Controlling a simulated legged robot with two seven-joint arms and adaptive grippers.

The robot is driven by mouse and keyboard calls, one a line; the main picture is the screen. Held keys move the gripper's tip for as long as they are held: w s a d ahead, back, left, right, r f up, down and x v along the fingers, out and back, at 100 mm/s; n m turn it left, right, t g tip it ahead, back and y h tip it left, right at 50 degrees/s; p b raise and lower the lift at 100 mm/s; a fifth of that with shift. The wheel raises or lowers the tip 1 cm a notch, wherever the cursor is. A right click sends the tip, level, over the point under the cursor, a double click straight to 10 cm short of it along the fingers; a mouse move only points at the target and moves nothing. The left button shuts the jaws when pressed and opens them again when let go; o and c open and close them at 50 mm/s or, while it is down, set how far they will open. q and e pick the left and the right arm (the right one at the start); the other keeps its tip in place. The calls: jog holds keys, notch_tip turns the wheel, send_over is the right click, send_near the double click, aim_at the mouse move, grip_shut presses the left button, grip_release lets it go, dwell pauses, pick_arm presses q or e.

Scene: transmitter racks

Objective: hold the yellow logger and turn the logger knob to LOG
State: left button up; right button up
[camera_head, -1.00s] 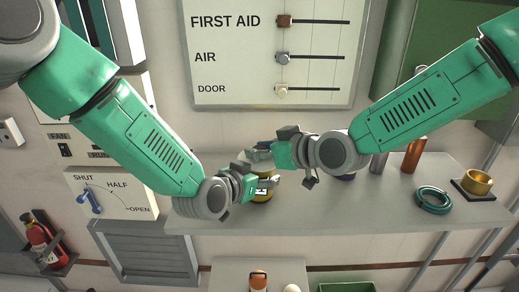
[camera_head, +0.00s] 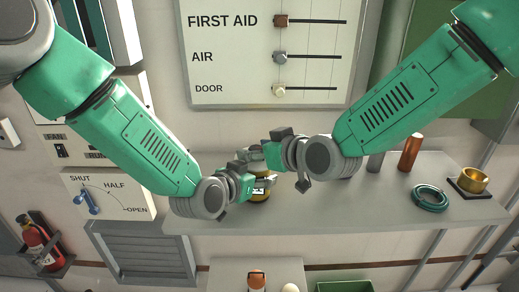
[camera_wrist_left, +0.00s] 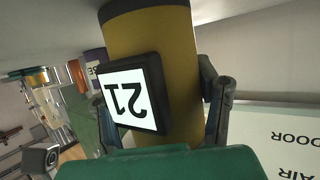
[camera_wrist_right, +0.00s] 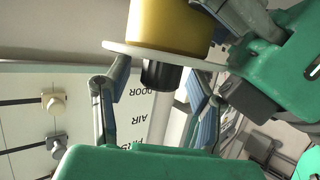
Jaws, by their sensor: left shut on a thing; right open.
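The yellow logger (camera_head: 260,196) is mostly hidden in the head view. In the left wrist view it is a yellow cylinder (camera_wrist_left: 152,35) with dark bands and a black-framed white display showing upside-down digits. My left gripper (camera_head: 262,186) is shut around its body, one finger visible at the right side. In the right wrist view the logger (camera_wrist_right: 168,22) ends in a pale disc (camera_wrist_right: 165,56) with a black logger knob (camera_wrist_right: 161,75). My right gripper (camera_wrist_right: 155,85) is open, its fingers apart on both sides of the knob. The LOG mark cannot be seen.
The logger is over a grey shelf (camera_head: 330,212). On the shelf's right are a teal coil (camera_head: 430,196), a brass ring on a dark base (camera_head: 474,180) and a copper cylinder (camera_head: 411,153). A slider panel (camera_head: 225,60) hangs behind; a lever panel (camera_head: 108,195) is at left.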

jog(key=v, duration=1.2)
jog(key=shift+f, duration=0.1)
pick_arm(q)
jog(key=o, duration=1.5)
pick_arm(e)
jog(key=shift+w+d, duration=0.1)
pick_arm(q)
jog(key=shift+o, duration=0.2)
